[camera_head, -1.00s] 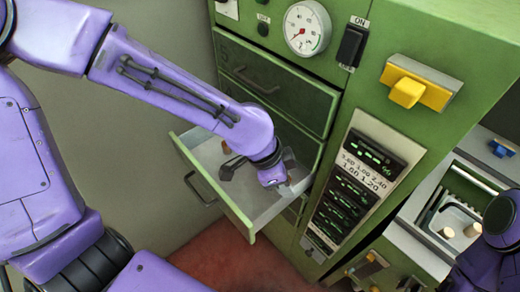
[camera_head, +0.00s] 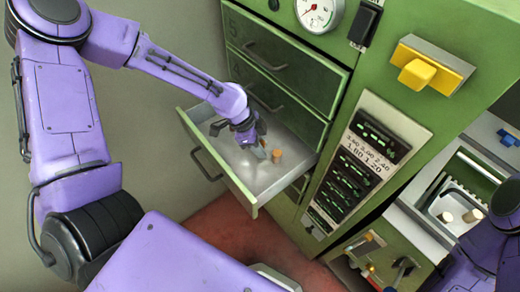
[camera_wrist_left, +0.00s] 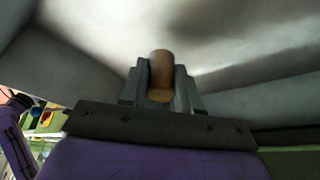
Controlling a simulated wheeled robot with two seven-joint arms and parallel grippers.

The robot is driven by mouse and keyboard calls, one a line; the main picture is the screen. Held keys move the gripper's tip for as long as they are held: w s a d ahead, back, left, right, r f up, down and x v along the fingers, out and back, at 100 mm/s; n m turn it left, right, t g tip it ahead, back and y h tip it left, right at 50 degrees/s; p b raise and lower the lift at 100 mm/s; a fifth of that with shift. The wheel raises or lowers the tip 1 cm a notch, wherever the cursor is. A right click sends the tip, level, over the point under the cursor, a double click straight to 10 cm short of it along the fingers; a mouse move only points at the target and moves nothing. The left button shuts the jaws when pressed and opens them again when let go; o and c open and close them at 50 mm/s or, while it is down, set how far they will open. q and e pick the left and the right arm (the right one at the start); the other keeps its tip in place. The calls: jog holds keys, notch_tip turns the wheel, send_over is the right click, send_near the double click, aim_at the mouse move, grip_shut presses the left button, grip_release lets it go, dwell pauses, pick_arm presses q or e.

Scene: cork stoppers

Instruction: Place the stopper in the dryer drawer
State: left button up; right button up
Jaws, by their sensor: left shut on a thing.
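The cork stopper (camera_head: 277,155) is a small brown cylinder inside the open dryer drawer (camera_head: 245,200). My left gripper (camera_head: 263,152) reaches down into the drawer and is shut on the stopper. In the left wrist view the stopper (camera_wrist_left: 161,72) sits between the two dark fingers (camera_wrist_left: 161,90), with the pale drawer interior around it. I cannot tell whether the stopper touches the drawer floor. My right arm shows at the right edge, but its gripper is out of view.
Closed green drawers (camera_head: 285,50) sit above the open one. A panel of green displays (camera_head: 358,165) is to its right. Farther right, a pale tray (camera_head: 436,209) holds two more cork pieces. Red floor (camera_head: 225,245) shows below the drawer.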

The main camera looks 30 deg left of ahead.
pick_arm(q)
notch_tip(320, 180, down, 3)
jog(key=shift+w+d+r, duration=0.1)
jog(key=shift+w, duration=0.05)
jog(key=o, duration=1)
jog(key=shift+r, duration=0.3)
jog(key=p+v, duration=0.1)
jog(key=v, duration=1)
jog(key=shift+r, duration=0.3)
